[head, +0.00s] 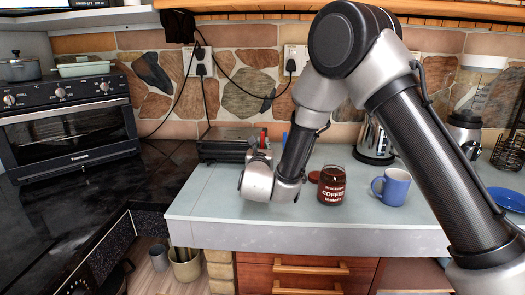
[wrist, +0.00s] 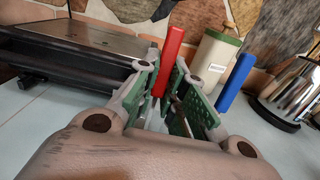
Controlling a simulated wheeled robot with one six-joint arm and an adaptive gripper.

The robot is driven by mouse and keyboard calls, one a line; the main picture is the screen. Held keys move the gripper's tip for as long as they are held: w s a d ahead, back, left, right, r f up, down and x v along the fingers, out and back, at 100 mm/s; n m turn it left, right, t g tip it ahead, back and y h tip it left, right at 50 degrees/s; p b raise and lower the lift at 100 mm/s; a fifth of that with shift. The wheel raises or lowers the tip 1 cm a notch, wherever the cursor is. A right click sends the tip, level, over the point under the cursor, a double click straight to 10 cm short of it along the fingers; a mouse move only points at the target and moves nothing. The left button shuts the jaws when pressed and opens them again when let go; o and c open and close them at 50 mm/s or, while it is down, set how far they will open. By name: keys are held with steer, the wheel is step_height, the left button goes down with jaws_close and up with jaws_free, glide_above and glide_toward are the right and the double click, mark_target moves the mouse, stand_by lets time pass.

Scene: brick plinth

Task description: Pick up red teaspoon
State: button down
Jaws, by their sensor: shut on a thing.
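The red teaspoon (wrist: 169,58) shows as an upright red handle between my fingers in the wrist view; its lower end is hidden by the fingers. A small bit of its red (head: 263,138) shows in the head view beside my wrist. My gripper (wrist: 172,82) is shut on the red teaspoon, with its green pads on either side of it. The fingers are mostly hidden behind my wrist in the head view. I cannot tell whether the spoon touches the counter or anything below.
A black grill (head: 225,145) stands close on the left. A blue handle (wrist: 236,82) and a cream canister with a green lid (wrist: 212,62) are close on the right. A coffee jar (head: 331,187), a blue mug (head: 396,188) and a kettle (head: 371,143) stand farther right. The front counter (head: 225,205) is clear.

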steer(key=shift+r, duration=0.1)
step_height(320, 180, up, 10)
steer(key=shift+f, duration=0.1)
stand_by(0.7)
